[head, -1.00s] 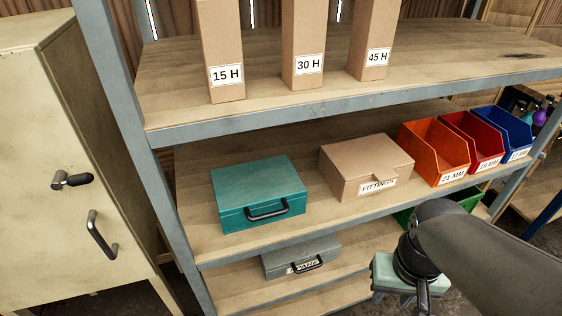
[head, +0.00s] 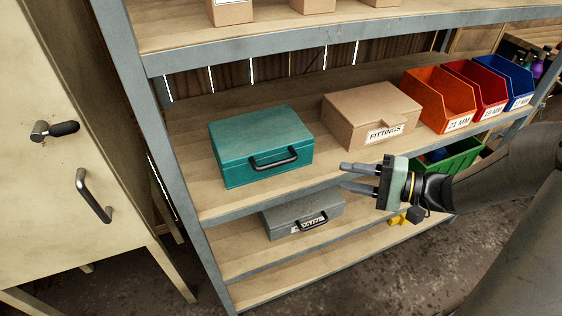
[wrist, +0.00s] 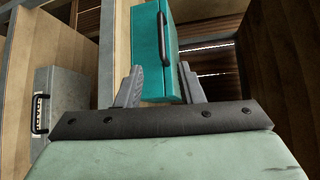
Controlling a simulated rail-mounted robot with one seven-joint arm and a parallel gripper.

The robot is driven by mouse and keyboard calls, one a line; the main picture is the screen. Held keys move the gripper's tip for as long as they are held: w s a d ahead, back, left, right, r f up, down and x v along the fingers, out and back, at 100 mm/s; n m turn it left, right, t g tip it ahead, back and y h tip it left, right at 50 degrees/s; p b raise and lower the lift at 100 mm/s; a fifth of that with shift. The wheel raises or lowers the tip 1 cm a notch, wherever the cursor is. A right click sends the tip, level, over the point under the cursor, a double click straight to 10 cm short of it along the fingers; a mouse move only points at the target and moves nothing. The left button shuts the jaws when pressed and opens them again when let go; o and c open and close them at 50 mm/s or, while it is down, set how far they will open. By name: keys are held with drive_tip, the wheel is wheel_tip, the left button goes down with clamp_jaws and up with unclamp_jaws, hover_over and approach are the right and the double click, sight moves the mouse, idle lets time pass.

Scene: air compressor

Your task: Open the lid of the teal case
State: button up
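The teal case (head: 258,140) sits on the middle shelf with its lid closed. Its black handle (head: 273,159) is on the front face.
A cardboard FITTINGS box (head: 368,115) stands right of the case, then orange (head: 440,95), red (head: 478,88) and blue (head: 508,78) bins. A grey case (head: 303,214) and a green bin (head: 455,160) are lower. A beige cabinet (head: 50,190) stands left.

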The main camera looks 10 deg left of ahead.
sight(283, 164)
drive_tip(key=p+x, duration=0.1)
drive_tip(key=x, duration=1.6)
drive_tip(key=shift+w+a, duration=0.1)
drive_tip(key=shift+a, duration=0.05)
drive_tip(key=shift+r, duration=0.1)
clamp_jaws()
